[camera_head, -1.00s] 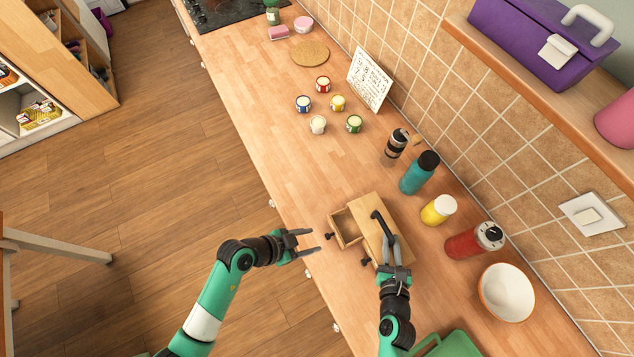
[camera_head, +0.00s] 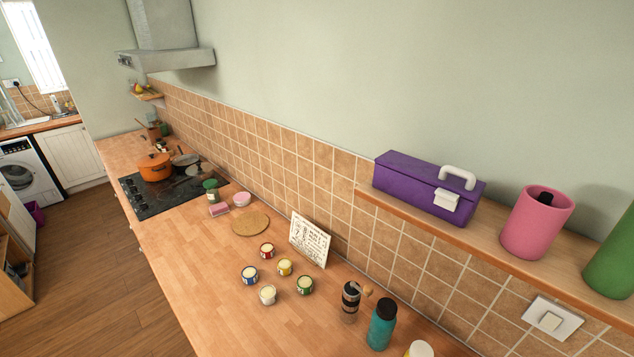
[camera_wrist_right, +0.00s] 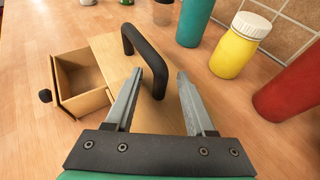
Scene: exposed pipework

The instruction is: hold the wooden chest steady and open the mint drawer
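The wooden chest (camera_wrist_right: 118,62) lies under my right gripper in the right wrist view, with a black arched handle (camera_wrist_right: 147,58) on its top. A wooden drawer (camera_wrist_right: 82,78) with a dark knob (camera_wrist_right: 45,96) stands pulled out at the chest's left side. It looks empty, and no mint colour or label shows on it. My right gripper (camera_wrist_right: 160,73) is open, its fingers on either side of the handle with gaps visible. The rest of the chest front is hidden by the gripper. The chest and both grippers are outside the head view. My left gripper shows in neither view.
Near the chest stand a yellow bottle (camera_wrist_right: 240,45), a red bottle (camera_wrist_right: 290,88) and a teal bottle (camera_wrist_right: 194,20). Farther along the counter are several small paint pots (camera_head: 285,267), a white card (camera_head: 309,240) and a cork mat (camera_head: 250,223). A purple toolbox (camera_head: 415,187) sits on the shelf.

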